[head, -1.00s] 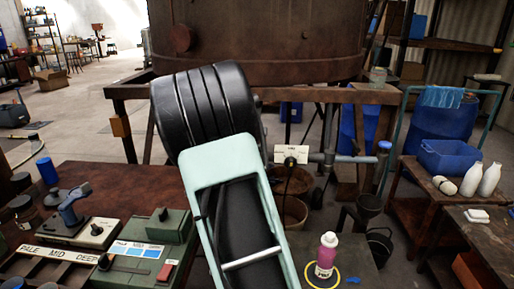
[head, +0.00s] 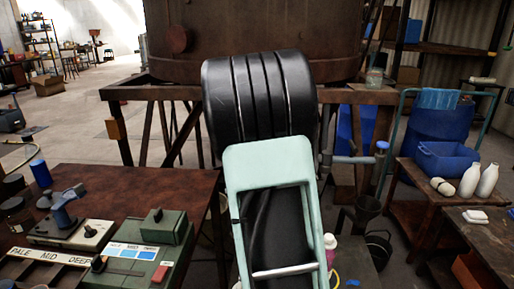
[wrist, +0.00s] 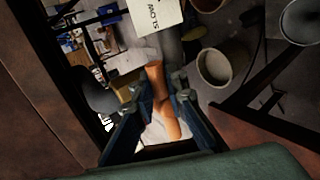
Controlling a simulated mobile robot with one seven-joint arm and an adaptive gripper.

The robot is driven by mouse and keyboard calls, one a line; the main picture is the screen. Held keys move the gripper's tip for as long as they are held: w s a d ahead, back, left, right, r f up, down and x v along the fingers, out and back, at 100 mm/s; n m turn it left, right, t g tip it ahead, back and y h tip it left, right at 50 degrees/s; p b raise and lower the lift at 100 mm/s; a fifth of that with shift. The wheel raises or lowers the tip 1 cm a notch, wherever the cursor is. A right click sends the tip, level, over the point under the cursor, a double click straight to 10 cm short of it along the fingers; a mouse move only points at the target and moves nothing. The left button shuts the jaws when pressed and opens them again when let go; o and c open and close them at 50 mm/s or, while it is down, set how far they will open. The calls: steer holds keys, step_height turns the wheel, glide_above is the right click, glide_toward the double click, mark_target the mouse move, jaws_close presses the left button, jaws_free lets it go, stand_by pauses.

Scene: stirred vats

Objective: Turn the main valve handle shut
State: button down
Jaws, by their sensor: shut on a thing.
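The orange valve handle (wrist: 155,72) shows in the wrist view, running between the fingers of my gripper (wrist: 159,90). My gripper is shut on it, with a finger on each side. The handle's lower end sticks out toward my palm. A white card lettered SLOW (wrist: 156,14) is just beyond it, upside down in this view, beside a grey pipe (wrist: 168,45). In the head view my arm hides the gripper, the handle and the card.
The rusty vat (head: 255,35) stands on a frame (head: 125,92) behind my arm. A bench with a green control box (head: 150,240) is at left. A cart with a blue bin (head: 445,158) is at right. A bucket (wrist: 214,67) is below the pipe.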

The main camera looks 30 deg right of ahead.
stand_by(0.4)
steer(key=c, duration=1.9)
jaws_free()
steer(key=shift+c, duration=0.2)
steer(key=v, duration=1.2)
